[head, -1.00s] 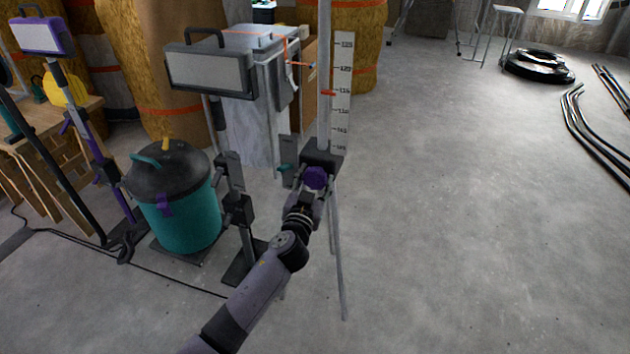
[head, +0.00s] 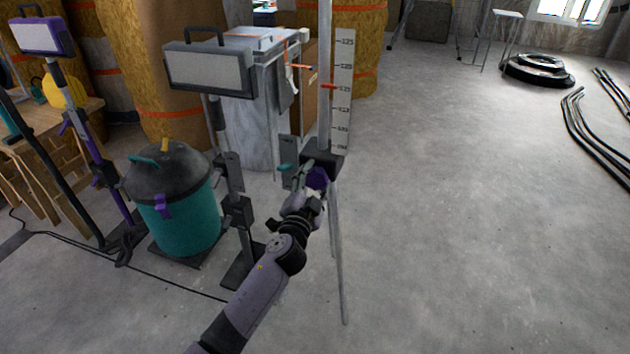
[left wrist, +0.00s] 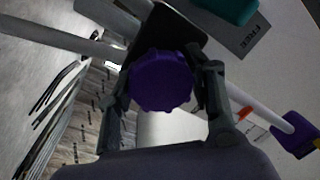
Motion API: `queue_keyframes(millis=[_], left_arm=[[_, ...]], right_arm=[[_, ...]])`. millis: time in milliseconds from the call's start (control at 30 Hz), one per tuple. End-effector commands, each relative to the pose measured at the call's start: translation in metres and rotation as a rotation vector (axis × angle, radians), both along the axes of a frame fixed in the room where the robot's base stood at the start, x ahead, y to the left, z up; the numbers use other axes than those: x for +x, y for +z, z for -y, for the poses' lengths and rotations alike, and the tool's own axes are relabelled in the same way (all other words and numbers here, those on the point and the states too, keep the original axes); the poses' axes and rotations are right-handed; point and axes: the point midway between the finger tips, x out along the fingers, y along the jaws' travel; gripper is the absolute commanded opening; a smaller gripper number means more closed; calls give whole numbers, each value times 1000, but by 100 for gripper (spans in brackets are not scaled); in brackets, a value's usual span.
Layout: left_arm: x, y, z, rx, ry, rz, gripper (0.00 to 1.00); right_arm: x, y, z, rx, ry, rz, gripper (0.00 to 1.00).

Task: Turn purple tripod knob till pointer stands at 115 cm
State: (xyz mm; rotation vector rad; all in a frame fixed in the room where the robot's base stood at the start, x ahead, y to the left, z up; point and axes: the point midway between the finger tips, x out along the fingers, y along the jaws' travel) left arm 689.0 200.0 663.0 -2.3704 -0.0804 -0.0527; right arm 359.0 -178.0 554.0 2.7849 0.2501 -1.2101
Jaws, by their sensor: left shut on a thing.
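The purple knob (head: 317,178) sits on the dark block (head: 322,160) of the tripod. My left gripper (head: 309,180) is at the knob and partly hides it. In the left wrist view, its two fingers stand on either side of the lobed purple knob (left wrist: 161,82), shut on it. The red pointer (head: 328,87) on the pale mast (head: 324,120) stands beside the scale (head: 343,98), at about the 115 mark; the small figures are hard to read exactly. My right gripper is not in view.
A teal lever (head: 285,167) sits left of the block; a grey plate reading FREE (left wrist: 250,38) shows in the left wrist view. A work lamp (head: 210,68) and teal bin (head: 180,215) stand at left. The floor at right is clear up to black pipes (head: 590,135).

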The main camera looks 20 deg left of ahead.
Motion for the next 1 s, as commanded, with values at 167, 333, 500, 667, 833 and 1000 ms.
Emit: queue_keyframes(millis=[167,333,500,667,833,1000], left_arm=[[0,-1,0,15,0,-1,20],[0,-1,0,16,0,-1,20],[0,-1,0,15,0,-1,50],[0,-1,0,15,0,-1,61],[0,0,0,14,-1,-1,69],[0,0,0,14,0,0,69]], right_arm=[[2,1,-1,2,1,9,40],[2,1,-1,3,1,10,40],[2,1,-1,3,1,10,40],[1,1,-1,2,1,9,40],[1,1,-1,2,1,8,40],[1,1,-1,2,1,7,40]])
